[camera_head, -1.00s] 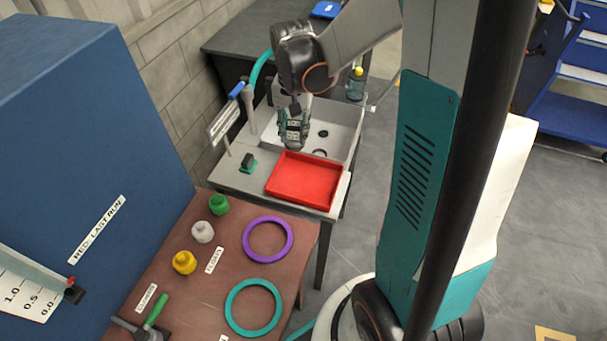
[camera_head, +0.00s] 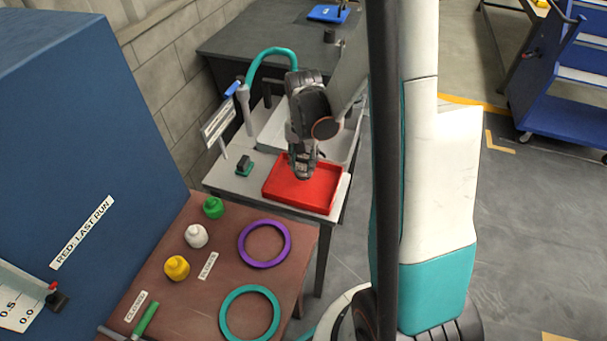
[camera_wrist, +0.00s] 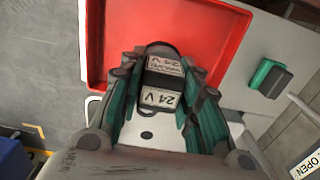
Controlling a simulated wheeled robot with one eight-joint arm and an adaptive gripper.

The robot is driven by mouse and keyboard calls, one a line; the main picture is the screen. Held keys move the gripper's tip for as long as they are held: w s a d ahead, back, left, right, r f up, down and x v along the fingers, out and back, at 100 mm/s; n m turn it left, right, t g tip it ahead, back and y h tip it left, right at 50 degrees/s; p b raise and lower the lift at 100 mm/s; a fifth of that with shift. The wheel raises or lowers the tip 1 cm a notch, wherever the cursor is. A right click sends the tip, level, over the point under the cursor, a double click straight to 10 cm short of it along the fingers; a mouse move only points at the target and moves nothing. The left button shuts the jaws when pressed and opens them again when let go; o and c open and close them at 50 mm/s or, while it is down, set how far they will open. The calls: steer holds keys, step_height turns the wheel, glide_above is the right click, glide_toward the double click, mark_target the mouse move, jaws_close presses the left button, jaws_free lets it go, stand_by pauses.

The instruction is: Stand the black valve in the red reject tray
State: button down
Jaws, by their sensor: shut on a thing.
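The black valve (camera_wrist: 163,75) shows in the wrist view as a dark block with pale "24 V" labels. My gripper (camera_wrist: 160,92) is shut on it, with green-edged fingers on both sides. In the head view my gripper (camera_head: 304,172) is over the back part of the red reject tray (camera_head: 318,204), and the valve is mostly hidden there. The shallow tray also shows behind the valve in the wrist view (camera_wrist: 112,40) and looks empty where visible. I cannot tell whether the valve's lower end touches the tray floor.
A sink (camera_head: 273,140) lies behind the tray. A small green and black object (camera_head: 245,166) sits left of the tray. The brown table (camera_head: 200,300) in front holds a purple ring (camera_head: 264,262), a teal ring (camera_head: 230,322) and three small bottles. A blue cabinet (camera_head: 70,150) stands at left.

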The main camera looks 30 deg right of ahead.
mark_target(303, 172)
steer(key=shift+f+b, duration=0.7)
steer(key=shift+f, duration=1.5)
steer(key=shift+f, duration=0.15)
steer(key=c, duration=1.2)
jaws_free()
step_height(303, 172, up, 12)
steer(key=p, duration=0.3)
steer(key=shift+r+p, duration=0.2)
steer(key=shift+p, duration=0.2)
